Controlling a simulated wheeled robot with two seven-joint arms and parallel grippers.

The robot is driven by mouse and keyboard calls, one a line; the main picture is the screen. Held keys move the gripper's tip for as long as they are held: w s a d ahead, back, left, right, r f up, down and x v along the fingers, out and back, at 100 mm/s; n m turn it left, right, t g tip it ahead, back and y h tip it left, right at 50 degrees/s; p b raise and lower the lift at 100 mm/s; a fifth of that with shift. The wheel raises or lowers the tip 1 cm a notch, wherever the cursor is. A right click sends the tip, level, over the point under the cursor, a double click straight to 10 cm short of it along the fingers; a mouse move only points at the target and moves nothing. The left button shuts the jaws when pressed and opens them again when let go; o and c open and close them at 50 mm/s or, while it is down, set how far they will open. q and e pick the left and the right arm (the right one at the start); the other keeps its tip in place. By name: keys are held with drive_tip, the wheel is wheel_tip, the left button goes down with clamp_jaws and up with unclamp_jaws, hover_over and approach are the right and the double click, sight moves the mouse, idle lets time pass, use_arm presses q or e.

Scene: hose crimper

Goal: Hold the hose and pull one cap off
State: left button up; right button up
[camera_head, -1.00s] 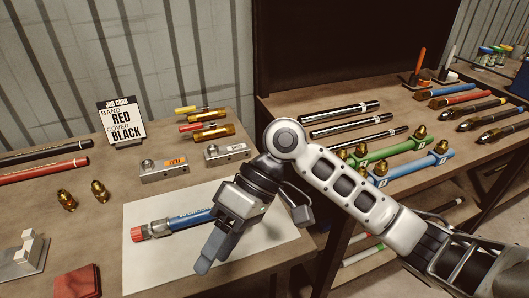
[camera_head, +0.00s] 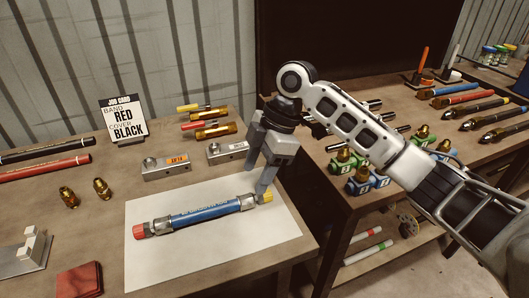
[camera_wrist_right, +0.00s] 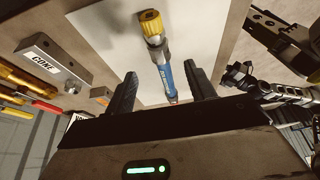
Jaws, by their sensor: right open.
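The blue hose (camera_head: 205,213) lies on the white sheet (camera_head: 220,250), with metal fittings at both ends. Whether the fingers touch the hose cannot be told. My left gripper is not in the head view.
Two metal blocks (camera_head: 166,168) stand behind the sheet. The job card (camera_head: 122,120) stands farther back. A second bench with coloured tools (camera_head: 455,100) is at right.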

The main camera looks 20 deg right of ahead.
sight(246, 196)
drive_tip(key=x, duration=0.7)
drive_tip(key=shift+a, duration=0.1)
clamp_jaws()
idle(0.5)
